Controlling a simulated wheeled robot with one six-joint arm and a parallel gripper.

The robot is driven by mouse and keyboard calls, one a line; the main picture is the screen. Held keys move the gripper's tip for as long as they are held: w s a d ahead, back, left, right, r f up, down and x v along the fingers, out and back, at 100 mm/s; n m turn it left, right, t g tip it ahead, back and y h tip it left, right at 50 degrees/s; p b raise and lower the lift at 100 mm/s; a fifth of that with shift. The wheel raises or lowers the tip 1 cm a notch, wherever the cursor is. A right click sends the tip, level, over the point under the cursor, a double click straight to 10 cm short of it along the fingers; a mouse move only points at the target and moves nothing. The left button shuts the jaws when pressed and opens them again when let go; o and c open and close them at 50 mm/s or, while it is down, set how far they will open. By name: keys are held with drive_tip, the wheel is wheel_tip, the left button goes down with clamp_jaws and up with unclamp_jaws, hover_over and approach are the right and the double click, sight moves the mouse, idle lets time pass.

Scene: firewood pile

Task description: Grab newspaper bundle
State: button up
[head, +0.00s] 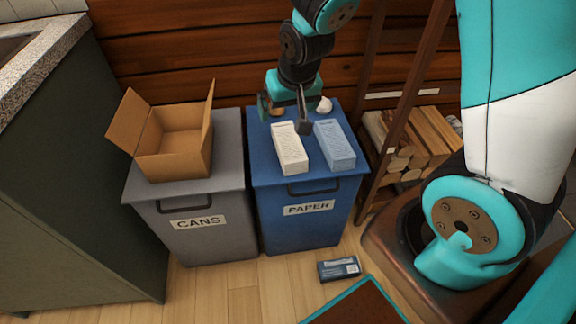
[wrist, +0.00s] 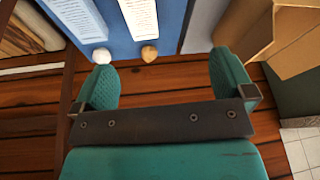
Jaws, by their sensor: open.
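Two block-shaped bundles with printed text lie on the blue PAPER bin (head: 307,230): an off-white one (head: 291,152) and a light blue one (head: 336,148). I cannot tell for sure which is the newspaper bundle. My gripper (head: 285,119) is over the back of the bin lid, behind the off-white bundle, open and empty. In the wrist view my gripper (wrist: 162,64) has its fingers spread. The off-white bundle (wrist: 139,16) lies beyond the fingertips, roughly between them, with the blue bundle (wrist: 80,18) to its left.
A tan ball (wrist: 149,53) and a white ball (wrist: 102,56) lie near the fingertips. An open cardboard box (head: 178,158) stands on the grey CANS bin (head: 205,232) at left. A firewood rack (head: 412,145) stands at right. A small dark box (head: 339,269) lies on the floor.

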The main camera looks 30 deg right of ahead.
drive_tip(key=m+h+b, duration=0.1)
drive_tip(key=b, duration=0.1)
approach(289, 142)
drive_tip(key=x, duration=0.1)
drive_tip(key=b+x, duration=0.1)
drive_tip(key=x, duration=0.3)
drive_tip(key=shift+s+a+f+b, duration=0.1)
drive_tip(key=shift+s+f+b, duration=0.15)
drive_tip(key=shift+s+b, duration=0.15)
drive_tip(key=shift+w+b+x, duration=0.2)
drive_tip(key=shift+b+x, duration=0.2)
drive_tip(key=shift+x, duration=1.2)
drive_tip(key=shift+w+b+x, duration=0.25)
drive_tip(key=shift+b+x, duration=0.1)
drive_tip(key=shift+x, duration=1.2)
drive_tip(key=shift+r, duration=0.15)
drive_tip(key=c, duration=1.2)
drive_tip(key=shift+o, duration=0.2)
drive_tip(key=shift+r, duration=0.2)
